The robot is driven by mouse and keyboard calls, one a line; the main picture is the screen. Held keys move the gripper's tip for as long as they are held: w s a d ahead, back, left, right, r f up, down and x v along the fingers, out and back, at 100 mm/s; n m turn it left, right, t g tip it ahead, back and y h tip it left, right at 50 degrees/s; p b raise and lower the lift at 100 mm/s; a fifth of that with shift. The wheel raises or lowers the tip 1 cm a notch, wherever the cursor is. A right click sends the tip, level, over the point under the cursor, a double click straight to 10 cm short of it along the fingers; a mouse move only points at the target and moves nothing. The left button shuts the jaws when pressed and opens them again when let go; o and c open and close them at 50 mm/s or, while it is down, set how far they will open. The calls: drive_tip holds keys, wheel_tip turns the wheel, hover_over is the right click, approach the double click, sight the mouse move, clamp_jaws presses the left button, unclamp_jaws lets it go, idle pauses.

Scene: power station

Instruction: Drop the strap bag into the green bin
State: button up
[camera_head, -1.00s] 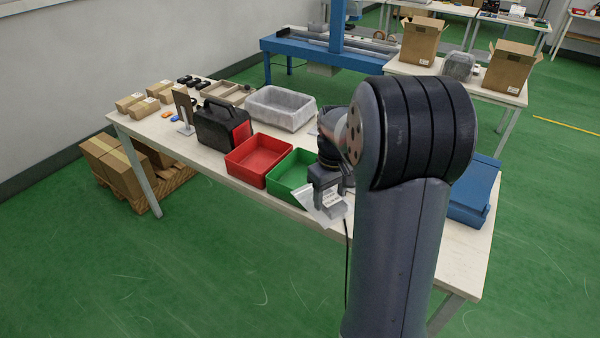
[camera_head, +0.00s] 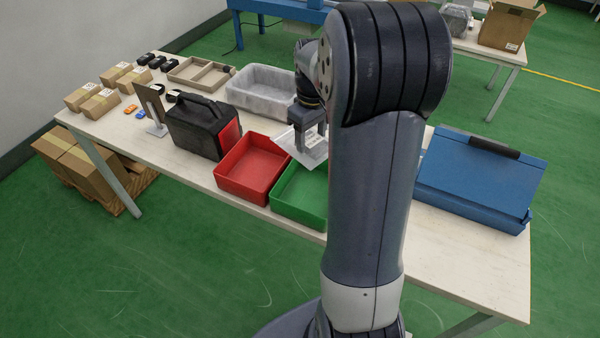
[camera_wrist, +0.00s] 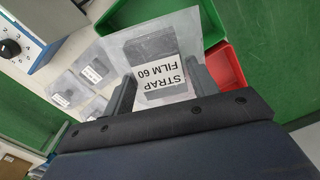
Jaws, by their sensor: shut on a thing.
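The strap bag (camera_head: 312,155) is a clear bag with a dark content and a white label. In the wrist view the bag (camera_wrist: 194,24) shows the label "STRAP FILM 60". My gripper (camera_head: 308,143) is shut on it; the two fingers (camera_wrist: 160,95) sit on either side of the bag in the wrist view. In the head view the bag hangs tilted above the back part of the green bin (camera_head: 297,215), near the red bin. The green bin's right side is hidden behind my arm. The part of its floor that I see is empty.
The red bin (camera_head: 232,189) adjoins the green bin on the left. A grey tub (camera_head: 262,104) stands behind, a black case (camera_head: 195,135) further left, and a blue case (camera_head: 480,185) at right. More labelled bags (camera_wrist: 67,88) lie on the table in the wrist view.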

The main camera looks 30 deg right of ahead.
wheel_tip(320, 180, down, 6)
drive_tip(key=b, duration=0.5)
drive_tip(key=shift+r, duration=0.1)
drive_tip(key=o, duration=1.1)
wheel_tip(320, 180, up, 11)
drive_tip(key=shift+s+f+p, duration=0.1)
drive_tip(key=shift+p, duration=0.25)
drive_tip(key=shift+f, duration=0.15)
